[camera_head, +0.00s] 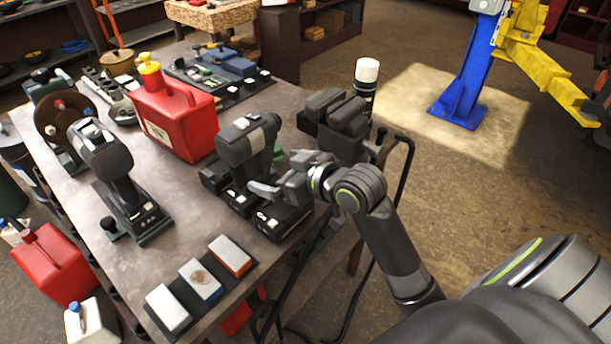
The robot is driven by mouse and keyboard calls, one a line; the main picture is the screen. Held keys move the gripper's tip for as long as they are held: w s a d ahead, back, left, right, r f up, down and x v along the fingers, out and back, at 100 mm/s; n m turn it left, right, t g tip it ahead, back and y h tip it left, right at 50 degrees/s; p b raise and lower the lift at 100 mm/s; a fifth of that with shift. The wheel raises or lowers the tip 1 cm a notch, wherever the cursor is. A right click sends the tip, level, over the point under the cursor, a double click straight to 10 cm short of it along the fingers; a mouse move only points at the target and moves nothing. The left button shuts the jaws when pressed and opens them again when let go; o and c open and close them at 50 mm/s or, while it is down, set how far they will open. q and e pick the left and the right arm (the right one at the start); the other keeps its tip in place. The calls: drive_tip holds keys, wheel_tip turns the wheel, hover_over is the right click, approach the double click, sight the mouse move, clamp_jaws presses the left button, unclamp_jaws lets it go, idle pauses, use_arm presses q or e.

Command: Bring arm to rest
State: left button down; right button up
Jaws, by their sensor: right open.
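My right arm (390,240) comes in from the lower right and reaches over the near right edge of the workbench (185,222). My right gripper (275,188) is open beside a dark power tool (246,146) that stands upright on its base on the bench. The fingers are close to the tool's lower part; I cannot tell whether they touch it. Nothing shows between the fingers. My left gripper and left arm are not in view.
A second power tool (105,155), a red fuel can (175,115) and a row of small blocks (200,280) stand on the bench. A black tubular frame (405,165) is close to my right arm. A blue lift post (468,75) stands beyond open floor.

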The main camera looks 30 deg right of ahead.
drive_tip(key=v, duration=0.7)
drive_tip(key=shift+r, duration=0.1)
drive_tip(key=s+d+f+m+g+h, duration=0.25)
drive_tip(key=s+d+f+g, duration=0.2)
drive_tip(key=s+f, duration=0.65)
drive_tip(key=s+d+f+m+g+h, duration=0.25)
drive_tip(key=s+f+g+h, duration=0.2)
drive_tip(key=s+f, duration=0.65)
wheel_tip(320, 180, down, 24)
drive_tip(key=d+g+y, duration=0.1)
drive_tip(key=d, duration=0.1)
drive_tip(key=s+a+f+g, duration=0.1)
drive_tip(key=s+f, duration=1.4)
drive_tip(key=f, duration=0.1)
drive_tip(key=shift+a+f+g, duration=0.25)
drive_tip(key=shift+a+g, duration=0.05)
